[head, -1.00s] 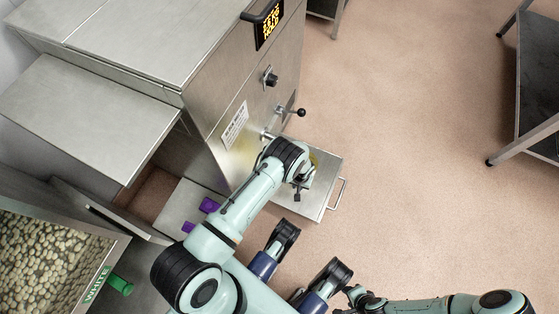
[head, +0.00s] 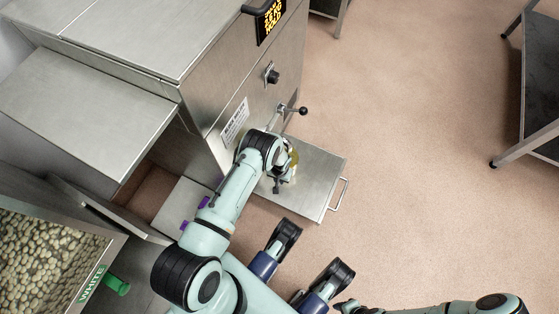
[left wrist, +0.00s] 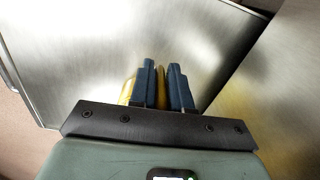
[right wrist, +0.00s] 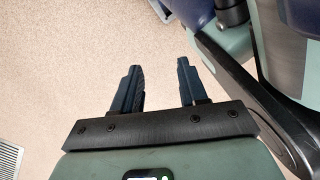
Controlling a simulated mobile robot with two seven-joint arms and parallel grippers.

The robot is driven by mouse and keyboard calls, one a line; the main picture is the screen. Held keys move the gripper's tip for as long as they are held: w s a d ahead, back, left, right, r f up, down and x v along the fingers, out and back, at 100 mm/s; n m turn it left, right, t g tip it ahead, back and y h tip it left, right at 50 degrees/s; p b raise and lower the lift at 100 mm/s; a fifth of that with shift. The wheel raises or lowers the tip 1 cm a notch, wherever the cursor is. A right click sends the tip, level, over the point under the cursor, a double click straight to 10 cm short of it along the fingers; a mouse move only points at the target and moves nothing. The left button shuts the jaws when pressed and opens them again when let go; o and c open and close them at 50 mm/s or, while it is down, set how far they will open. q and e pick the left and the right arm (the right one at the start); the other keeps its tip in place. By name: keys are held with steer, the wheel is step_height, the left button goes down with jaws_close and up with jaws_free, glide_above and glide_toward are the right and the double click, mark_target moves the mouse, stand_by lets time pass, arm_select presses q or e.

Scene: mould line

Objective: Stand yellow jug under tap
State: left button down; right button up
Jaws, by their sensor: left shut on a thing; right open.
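The yellow jug (head: 294,159) is mostly hidden behind my left gripper (head: 285,178) in the head view. It stands or hangs over the metal drip shelf at the foot of the machine; I cannot tell whether it touches. In the left wrist view my left gripper (left wrist: 162,72) is shut on the jug, whose yellow shows beside the fingers (left wrist: 127,91). The tap lever with a black ball (head: 303,111) sticks out of the machine front above the jug. The spout is hidden by my left wrist. My right gripper (right wrist: 157,78) is open and empty above the floor.
The steel machine (head: 205,100) fills the upper left, with a lit display (head: 270,20) and a black knob (head: 272,76). The drip shelf (head: 325,180) has a handle (head: 340,193). A bin of pale pellets (head: 40,250) is lower left. Open floor lies right.

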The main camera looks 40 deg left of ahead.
arm_select(q)
steer(key=c, duration=1.5)
jaws_free()
steer(key=shift+f, duration=0.2)
steer(key=o, duration=0.4)
step_height(320, 180, up, 12)
steer(key=p, duration=0.4)
steer(key=shift+d+r, duration=0.15)
steer(key=shift+r, duration=0.05)
arm_select(e)
steer(key=w+a+r+t, duration=0.1)
steer(key=w+r+t, duration=0.2)
steer(key=w+r, duration=0.2)
steer(key=w, duration=0.3)
steer(key=shift+n, duration=0.3)
steer(key=shift+w, duration=0.1)
